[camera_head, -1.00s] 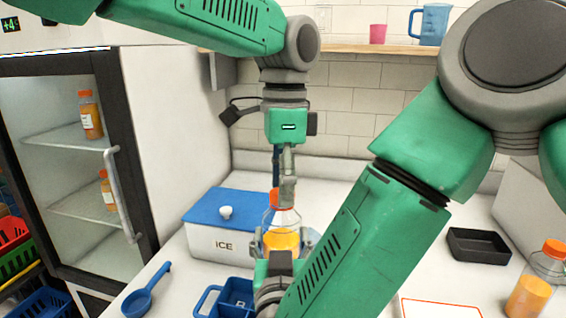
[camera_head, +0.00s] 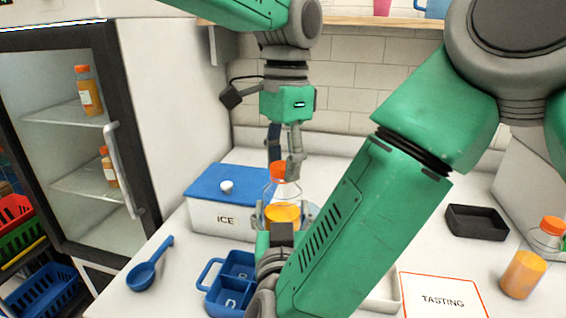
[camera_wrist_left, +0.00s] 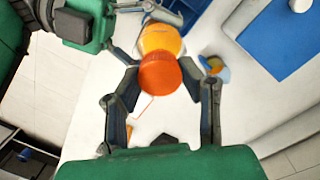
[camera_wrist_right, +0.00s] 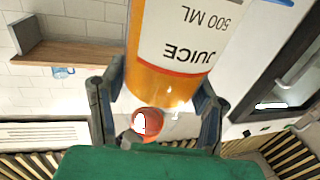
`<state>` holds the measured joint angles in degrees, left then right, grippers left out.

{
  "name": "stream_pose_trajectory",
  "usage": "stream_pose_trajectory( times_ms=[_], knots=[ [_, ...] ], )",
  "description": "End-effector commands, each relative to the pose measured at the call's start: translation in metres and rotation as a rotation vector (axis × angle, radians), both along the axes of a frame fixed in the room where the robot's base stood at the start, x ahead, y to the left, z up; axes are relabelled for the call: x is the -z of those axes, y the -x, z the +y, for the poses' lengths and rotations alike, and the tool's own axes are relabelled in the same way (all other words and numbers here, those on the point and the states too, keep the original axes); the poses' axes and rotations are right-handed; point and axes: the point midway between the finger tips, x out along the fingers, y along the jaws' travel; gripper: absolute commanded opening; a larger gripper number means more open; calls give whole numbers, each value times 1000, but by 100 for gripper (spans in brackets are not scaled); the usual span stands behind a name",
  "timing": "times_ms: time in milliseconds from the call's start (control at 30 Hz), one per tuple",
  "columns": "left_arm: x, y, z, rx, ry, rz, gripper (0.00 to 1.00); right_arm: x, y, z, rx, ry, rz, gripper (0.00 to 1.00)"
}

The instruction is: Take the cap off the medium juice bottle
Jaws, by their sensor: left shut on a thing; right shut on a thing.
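The juice bottle (camera_head: 283,214) stands upright beside the ice box, clear above its orange juice. Its orange cap (camera_head: 286,171) sits at the top of the neck and also shows in the left wrist view (camera_wrist_left: 160,76). My left gripper (camera_head: 285,163) points down from above, with its fingers shut on either side of the cap. My right gripper (camera_head: 284,222) is shut around the bottle's body from the near side. The right wrist view shows the bottle's "JUICE 500 ML" label (camera_wrist_right: 195,38) between its fingers. My right forearm hides the counter right of the bottle.
The white ice box (camera_head: 205,217) with a blue lid stands left of the bottle. A blue scoop (camera_head: 142,276) and a blue divided caddy (camera_head: 222,292) are nearer. Another capped bottle (camera_head: 524,272), a black tray (camera_head: 476,222) and a TASTING card (camera_head: 440,300) are at right.

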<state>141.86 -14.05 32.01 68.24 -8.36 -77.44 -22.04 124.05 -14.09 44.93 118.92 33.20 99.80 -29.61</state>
Motion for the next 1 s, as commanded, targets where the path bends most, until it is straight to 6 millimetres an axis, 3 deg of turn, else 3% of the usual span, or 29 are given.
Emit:
stream_pose_trajectory(
  times_ms=[133,400,433,467,500,800,1000],
  knots=[
    [-1,-1,-1,-144,-12,-6,0,-1,0,1,-2,1,-3,0],
    [-1,-1,-1,-156,-10,-6,0,-1,0,1,-3,1,-3,0],
    [-1,-1,-1,-156,-10,-6,40,-1,0,1,-4,1,-3,0],
    [-1,-1,-1,-155,-10,-6,51,-1,0,1,-4,1,-3,0],
    [-1,-1,-1,-155,-10,-6,54,-1,0,1,-3,1,-3,0],
    [-3,-1,-1,-154,-10,-5,54,-1,0,1,-1,0,-3,0],
    [-27,-3,-1,-154,-9,-7,54,-1,0,0,-1,0,-3,0]
  ],
)
